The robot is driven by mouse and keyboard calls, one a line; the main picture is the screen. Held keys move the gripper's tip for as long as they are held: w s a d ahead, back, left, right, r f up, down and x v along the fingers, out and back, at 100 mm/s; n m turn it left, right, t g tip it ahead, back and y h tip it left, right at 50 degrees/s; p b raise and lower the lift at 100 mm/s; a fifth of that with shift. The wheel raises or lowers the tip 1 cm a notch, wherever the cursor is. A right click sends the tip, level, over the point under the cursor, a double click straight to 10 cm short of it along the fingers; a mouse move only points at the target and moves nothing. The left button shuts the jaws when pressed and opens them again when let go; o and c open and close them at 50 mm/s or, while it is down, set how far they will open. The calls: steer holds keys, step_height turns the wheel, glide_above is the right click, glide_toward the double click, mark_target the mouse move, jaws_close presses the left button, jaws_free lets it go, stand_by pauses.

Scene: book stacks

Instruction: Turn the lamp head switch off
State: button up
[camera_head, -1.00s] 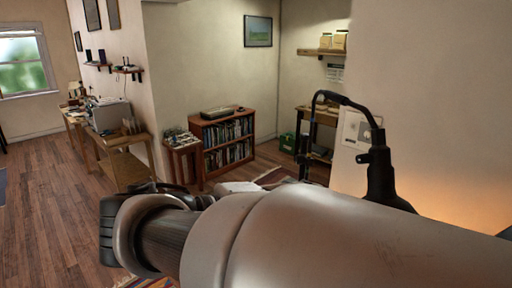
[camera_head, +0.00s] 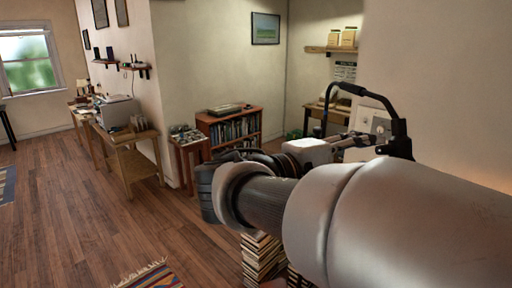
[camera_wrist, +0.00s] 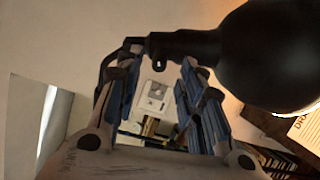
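The black desk lamp has a thin curved arm (camera_head: 345,88) and a head (camera_head: 400,143), partly hidden behind my arm in the head view. In the wrist view the lamp head (camera_wrist: 262,45) fills the upper right, and its rim glows warm, so it looks lit. A small black knob (camera_wrist: 157,64), seemingly the switch, sticks out from the neck of the head. My gripper (camera_wrist: 160,72) is open, with one blue-grey finger on each side of the knob in the picture. I cannot tell whether either touches it. In the head view, my gripper (camera_head: 362,142) is beside the lamp.
A stack of books (camera_head: 262,257) stands below my arm. A low bookcase (camera_head: 232,130) and a desk (camera_head: 325,112) are behind. A sheet with dark shapes (camera_wrist: 156,92) shows beyond the fingers.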

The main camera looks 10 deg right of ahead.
mark_target(379, 151)
steer(key=shift+x, duration=1.55)
jaws_close()
